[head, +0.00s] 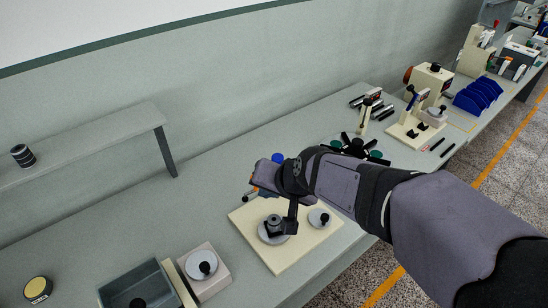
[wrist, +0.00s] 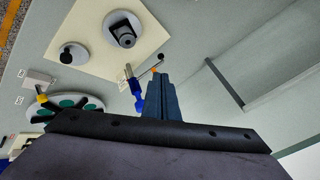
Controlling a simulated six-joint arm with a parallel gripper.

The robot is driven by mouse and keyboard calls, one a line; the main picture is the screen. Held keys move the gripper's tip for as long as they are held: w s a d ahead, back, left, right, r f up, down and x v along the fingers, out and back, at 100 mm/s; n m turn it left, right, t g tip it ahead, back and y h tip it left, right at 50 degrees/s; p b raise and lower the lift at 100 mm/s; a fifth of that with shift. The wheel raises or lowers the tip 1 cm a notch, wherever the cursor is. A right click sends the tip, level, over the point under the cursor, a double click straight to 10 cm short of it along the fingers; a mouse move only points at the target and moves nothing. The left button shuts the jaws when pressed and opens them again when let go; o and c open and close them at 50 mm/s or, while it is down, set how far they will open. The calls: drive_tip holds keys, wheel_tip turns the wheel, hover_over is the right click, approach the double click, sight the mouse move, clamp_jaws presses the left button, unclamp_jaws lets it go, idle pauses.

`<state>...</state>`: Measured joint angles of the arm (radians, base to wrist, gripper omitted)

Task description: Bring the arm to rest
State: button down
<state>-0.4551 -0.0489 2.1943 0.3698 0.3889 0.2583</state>
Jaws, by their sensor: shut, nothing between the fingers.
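My gripper (head: 289,228) points down over the cream base plate (head: 258,258) in the head view. Its fingers are together and empty; they also show in the wrist view (wrist: 157,80). On the plate, one pale round spindle disc (head: 272,238) carries a dark grey part (head: 274,225), which stands apart from the fingers in the wrist view (wrist: 125,36). A second disc (head: 319,219) with a black knob stands to its right. A thin crank arm with a black ball end (wrist: 160,57) and a blue part (wrist: 137,92) are close to the fingers in the wrist view.
A grey bin (head: 135,285) and a cream block with a knobbed disc (head: 203,268) stand left of the plate. A raised shelf (head: 95,140) runs along the wall. A round holder with green discs (wrist: 67,105) and machines (head: 425,100) stand to the right.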

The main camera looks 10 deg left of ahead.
drive_tip(key=s+d+f+n+g+h, duration=0.3)
drive_tip(key=s+d+f+n+g, duration=0.15)
drive_tip(key=s+d+f, duration=0.55)
drive_tip(key=s+d+f+m, duration=0.1)
drive_tip(key=s+d, duration=0.2)
drive_tip(key=d, duration=0.3)
drive_tip(key=s+d+f+m+g+h, duration=0.1)
drive_tip(key=s+d+m, duration=0.1)
drive_tip(key=d, duration=0.4)
drive_tip(key=shift+s+d+h, duration=0.3)
drive_tip(key=shift+s, duration=0.2)
